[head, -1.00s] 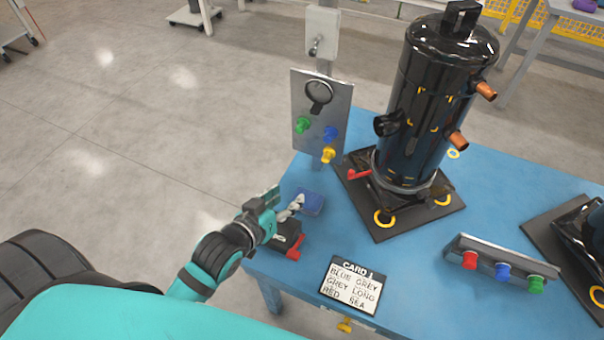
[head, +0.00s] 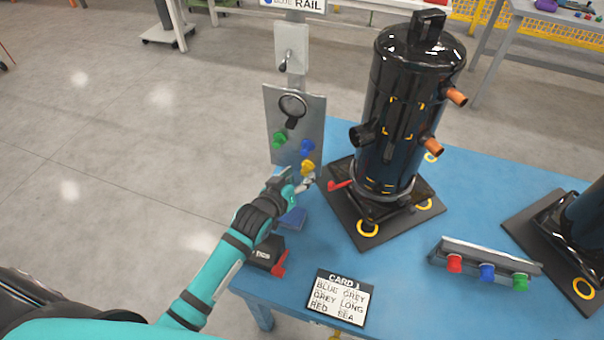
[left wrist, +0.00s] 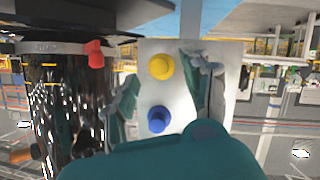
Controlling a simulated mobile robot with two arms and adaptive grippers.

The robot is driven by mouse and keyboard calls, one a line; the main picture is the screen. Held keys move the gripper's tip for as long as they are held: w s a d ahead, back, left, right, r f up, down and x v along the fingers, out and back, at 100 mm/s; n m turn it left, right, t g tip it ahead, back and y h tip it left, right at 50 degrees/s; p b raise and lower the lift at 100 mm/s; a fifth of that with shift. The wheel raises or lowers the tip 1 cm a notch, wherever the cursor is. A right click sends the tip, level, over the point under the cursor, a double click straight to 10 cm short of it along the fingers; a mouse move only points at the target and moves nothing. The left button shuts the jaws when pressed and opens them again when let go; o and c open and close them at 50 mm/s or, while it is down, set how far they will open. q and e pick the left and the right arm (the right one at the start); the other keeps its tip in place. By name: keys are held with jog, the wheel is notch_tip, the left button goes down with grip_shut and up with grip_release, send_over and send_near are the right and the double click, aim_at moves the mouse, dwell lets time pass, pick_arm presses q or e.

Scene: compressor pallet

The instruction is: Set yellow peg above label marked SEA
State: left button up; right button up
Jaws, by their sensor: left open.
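The yellow peg (head: 308,167) sits low on the upright grey panel (head: 276,103), below a blue peg (head: 307,147) and a green peg (head: 279,139). My left gripper (head: 299,184) is open just in front of and below the yellow peg. In the left wrist view the yellow peg (left wrist: 161,66) and the blue peg (left wrist: 157,119) show between the spread fingers (left wrist: 160,88), not held. My right gripper is not in view.
A black compressor (head: 405,110) stands on a dark base right of the panel, with a red handle (head: 339,185) near my gripper. A grey rail (head: 487,257) with red, blue and green pegs lies on the blue table (head: 400,300). A dark box with a red lever (head: 279,264) is near the left edge.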

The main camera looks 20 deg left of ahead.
aim_at(306, 169)
pick_arm(q)
jog(key=shift+x, duration=1.2)
grip_shut()
